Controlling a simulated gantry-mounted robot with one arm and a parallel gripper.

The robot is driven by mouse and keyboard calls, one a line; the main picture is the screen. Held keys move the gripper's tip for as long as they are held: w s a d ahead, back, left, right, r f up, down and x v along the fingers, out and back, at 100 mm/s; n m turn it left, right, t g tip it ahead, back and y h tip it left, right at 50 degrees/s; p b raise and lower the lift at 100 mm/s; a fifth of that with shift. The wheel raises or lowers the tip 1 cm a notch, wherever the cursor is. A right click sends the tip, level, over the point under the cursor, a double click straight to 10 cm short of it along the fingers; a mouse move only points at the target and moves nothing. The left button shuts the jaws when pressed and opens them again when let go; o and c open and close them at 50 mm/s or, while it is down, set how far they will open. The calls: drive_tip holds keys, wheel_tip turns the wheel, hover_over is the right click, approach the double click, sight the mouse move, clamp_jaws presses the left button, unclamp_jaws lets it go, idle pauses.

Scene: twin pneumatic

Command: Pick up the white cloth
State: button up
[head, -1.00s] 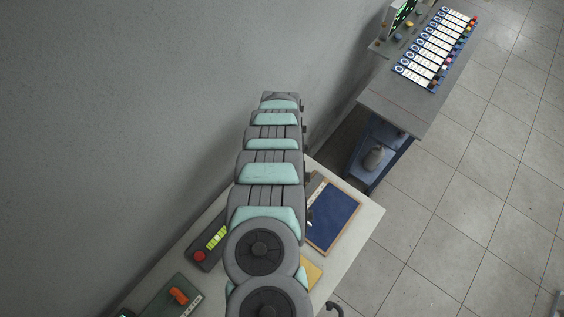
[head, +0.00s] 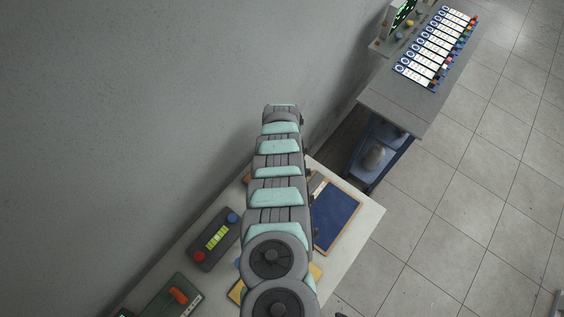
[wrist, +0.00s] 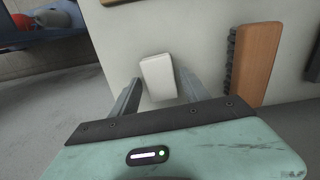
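The white cloth (wrist: 158,77) looks like a small, thick folded pad. In the wrist view it lies on the pale table top (wrist: 205,25), a little beyond and between my fingertips. My gripper (wrist: 159,80) is open, with one finger on each side of the cloth in the picture. Nothing is held, and a gap between each finger and the cloth seems to show. In the head view my arm hides the gripper and the cloth.
A wooden brush (wrist: 256,62) with dark bristles lies right of the cloth. In the head view a blue board (head: 336,215), a control box (head: 215,240) and a green box (head: 174,300) lie on the table. A blue-shelved bench (head: 400,105) stands apart at upper right.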

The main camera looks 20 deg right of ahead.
clamp_jaws()
idle(0.3)
drive_tip(key=shift+w+r+p, duration=0.1)
drive_tip(key=shift+r+p, duration=0.2)
drive_tip(key=shift+r, duration=0.4)
wheel_tip(320, 180, up, 19)
drive_tip(key=p, duration=0.1)
drive_tip(key=shift+f, duration=0.15)
